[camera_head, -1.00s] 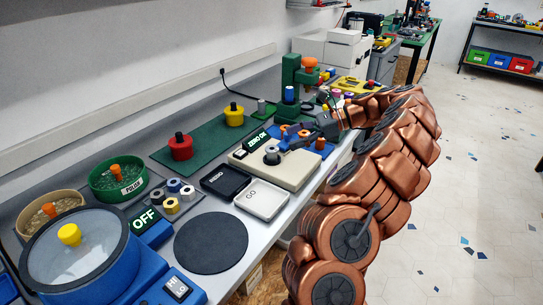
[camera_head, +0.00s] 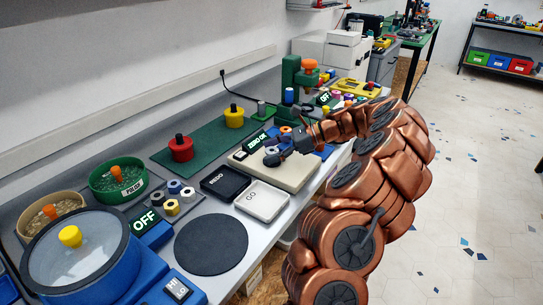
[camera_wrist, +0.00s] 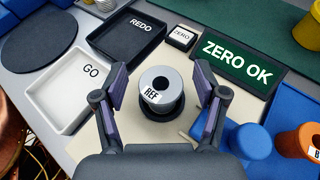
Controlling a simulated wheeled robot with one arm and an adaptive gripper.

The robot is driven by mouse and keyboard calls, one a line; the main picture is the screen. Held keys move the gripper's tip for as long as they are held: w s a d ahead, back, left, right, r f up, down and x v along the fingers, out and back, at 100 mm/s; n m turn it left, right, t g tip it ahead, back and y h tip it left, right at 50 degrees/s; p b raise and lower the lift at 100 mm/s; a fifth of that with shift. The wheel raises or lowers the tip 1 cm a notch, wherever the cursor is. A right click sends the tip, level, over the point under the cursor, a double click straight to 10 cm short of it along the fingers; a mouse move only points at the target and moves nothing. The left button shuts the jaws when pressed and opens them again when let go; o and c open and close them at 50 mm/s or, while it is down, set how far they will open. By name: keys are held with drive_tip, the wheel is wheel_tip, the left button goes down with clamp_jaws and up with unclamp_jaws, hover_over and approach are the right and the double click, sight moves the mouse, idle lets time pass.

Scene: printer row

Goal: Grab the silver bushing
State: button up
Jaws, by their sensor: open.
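A silver bushing (camera_wrist: 161,84) with a dark bore and a "REF" label stands upright on a round black pad on the cream scale (camera_head: 299,176). My gripper (camera_wrist: 160,92) is open, with one finger on each side of this bushing in the wrist view. I cannot tell whether either finger touches it. In the head view my gripper (camera_head: 273,158) is low over the scale and partly hides the bushing. Another silver-white ring (camera_head: 188,193) stands in a small group with dark, bluish and gold rings, left of the trays.
A black REDO tray (camera_wrist: 125,45) and a white GO tray (camera_wrist: 72,92) lie left of the scale. A "ZERO OK" display (camera_wrist: 237,62) stands behind it. Blue (camera_wrist: 250,141) and orange (camera_wrist: 298,142) pieces are close on the right in the wrist view.

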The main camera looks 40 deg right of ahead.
drive_tip(key=c, duration=1.3)
